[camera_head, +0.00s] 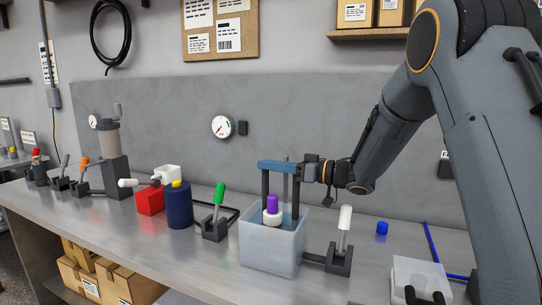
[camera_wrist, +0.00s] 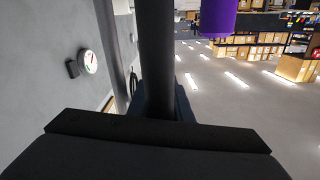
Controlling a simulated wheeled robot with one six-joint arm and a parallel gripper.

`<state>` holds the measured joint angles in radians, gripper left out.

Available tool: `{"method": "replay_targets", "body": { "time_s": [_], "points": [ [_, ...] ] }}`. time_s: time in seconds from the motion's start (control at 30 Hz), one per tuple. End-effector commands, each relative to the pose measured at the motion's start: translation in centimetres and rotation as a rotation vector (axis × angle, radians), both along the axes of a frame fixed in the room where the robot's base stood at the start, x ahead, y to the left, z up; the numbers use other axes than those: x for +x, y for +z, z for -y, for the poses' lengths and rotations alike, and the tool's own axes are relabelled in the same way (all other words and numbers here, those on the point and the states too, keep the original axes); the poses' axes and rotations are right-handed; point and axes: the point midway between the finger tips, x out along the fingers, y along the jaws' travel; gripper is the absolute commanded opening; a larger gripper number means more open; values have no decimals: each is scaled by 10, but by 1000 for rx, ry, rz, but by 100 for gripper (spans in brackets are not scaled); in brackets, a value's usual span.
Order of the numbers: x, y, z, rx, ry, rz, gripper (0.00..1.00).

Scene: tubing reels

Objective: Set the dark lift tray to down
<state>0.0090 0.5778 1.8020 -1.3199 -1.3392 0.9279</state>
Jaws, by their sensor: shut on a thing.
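The dark lift tray (camera_head: 265,184) has upright posts and a blue-grey top bar. It stands up out of a translucent pale tank (camera_head: 268,249); its lower part is hidden behind the tank wall. A white piece with a purple top (camera_head: 271,204) is between the posts, near the tank's rim. The purple part also shows at the top of the wrist view (camera_wrist: 218,16). My gripper (camera_head: 310,171) is at the right end of the frame's top, shut on the lift tray. A dark post (camera_wrist: 156,60) fills the middle of the wrist view.
A white-handled lever (camera_head: 344,232) stands right of the tank, and a green-handled lever (camera_head: 218,205) left of it. A dark blue cylinder (camera_head: 179,208) and a red block (camera_head: 150,201) stand further left. A small blue cap (camera_head: 382,228) and a clear box (camera_head: 420,276) are at right.

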Motion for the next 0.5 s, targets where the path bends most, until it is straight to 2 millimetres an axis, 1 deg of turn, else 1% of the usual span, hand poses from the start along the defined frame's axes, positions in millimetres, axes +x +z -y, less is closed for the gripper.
{"method": "replay_targets", "body": {
  "time_s": [0.03, 0.1, 0.2, 0.33, 0.5],
  "points": [
    [-1, -14, -1, -1, 3, -8, 0],
    [-1, -26, -1, -1, 3, -8, 0],
    [-1, -38, -1, 0, 4, -6, 0],
    [-2, -46, -1, -1, 4, -5, 0],
    [-2, -50, -1, -3, 4, -8, 0]
  ]
}}
